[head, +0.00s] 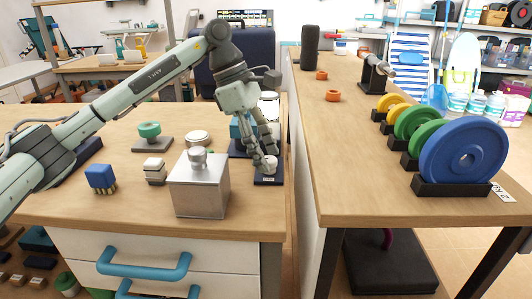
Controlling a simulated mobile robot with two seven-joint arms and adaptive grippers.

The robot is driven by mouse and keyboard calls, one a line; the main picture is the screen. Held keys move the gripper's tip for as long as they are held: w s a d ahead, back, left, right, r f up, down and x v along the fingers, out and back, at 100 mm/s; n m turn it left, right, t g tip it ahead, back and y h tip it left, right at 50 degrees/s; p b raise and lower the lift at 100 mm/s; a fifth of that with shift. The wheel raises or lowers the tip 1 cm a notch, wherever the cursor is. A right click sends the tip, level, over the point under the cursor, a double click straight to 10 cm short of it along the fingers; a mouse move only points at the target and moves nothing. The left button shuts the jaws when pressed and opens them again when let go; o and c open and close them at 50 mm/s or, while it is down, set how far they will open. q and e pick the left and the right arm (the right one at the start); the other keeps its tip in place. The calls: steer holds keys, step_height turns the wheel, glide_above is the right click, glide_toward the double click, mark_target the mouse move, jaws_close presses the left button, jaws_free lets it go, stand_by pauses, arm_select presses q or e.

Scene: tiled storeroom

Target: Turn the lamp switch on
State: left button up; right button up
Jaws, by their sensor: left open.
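A small dark block with a pale label on its front (268,180) stands near the right edge of the left wooden counter. A pale knob-like part shows on top of it. It looks like the lamp switch, but the label is too small to read. My left gripper (264,158) reaches down over this block from above. Its fingers are open, with the fingertips right at the block's top. I cannot tell whether they touch it. The fingers hide part of the block and its top, so the switch position is unclear. My right gripper is not in view.
A metal box with a knobbed lid (199,188) stands just left of the gripper. A blue brush (101,178) and a green-topped stand (150,135) are farther left. A gap separates this counter from the right counter (350,170), which holds several coloured discs.

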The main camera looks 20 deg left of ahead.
arm_select(q)
steer(key=v, duration=1.1)
steer(key=shift+r, duration=0.3)
